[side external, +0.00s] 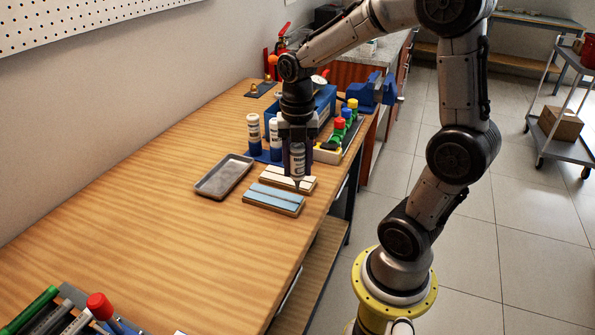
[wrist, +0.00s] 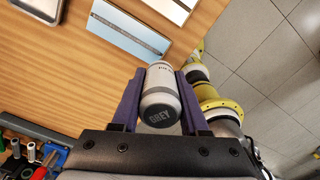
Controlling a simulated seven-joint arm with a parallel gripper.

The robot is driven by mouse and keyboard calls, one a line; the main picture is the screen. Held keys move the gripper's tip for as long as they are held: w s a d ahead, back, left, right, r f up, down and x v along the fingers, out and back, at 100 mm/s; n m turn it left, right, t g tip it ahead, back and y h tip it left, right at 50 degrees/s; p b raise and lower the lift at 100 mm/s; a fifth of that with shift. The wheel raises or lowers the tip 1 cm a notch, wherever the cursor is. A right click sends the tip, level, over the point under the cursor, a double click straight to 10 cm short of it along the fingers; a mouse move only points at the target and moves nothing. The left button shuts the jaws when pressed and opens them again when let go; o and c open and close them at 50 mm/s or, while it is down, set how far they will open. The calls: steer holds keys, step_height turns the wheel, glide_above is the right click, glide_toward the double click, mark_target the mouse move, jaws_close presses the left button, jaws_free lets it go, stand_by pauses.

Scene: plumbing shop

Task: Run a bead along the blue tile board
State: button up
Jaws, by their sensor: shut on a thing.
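My gripper (side external: 297,140) is shut on a pale cartridge (side external: 298,160), held upright with its dark nozzle down. The wrist view shows its end cap marked "GREY" (wrist: 160,115) between the purple fingers. The blue tile board (side external: 268,195) lies flat on the bench; it also shows in the wrist view (wrist: 125,27), with a dark line along its middle. I cannot tell whether that line is bead or bare joint. The nozzle overlaps the white tile board (side external: 304,184) in the side view but seems raised; the wrist view hides its tip.
A grey tray (side external: 224,178) lies left of the boards. Two cartridges (side external: 254,138) stand behind it. A bin with coloured caps (side external: 340,125) and a blue vise (side external: 372,93) are to the back right. Bench is clear in front, up to loose tools (side external: 75,320).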

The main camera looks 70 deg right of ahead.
mark_target(298, 145)
steer(key=shift+r, duration=2)
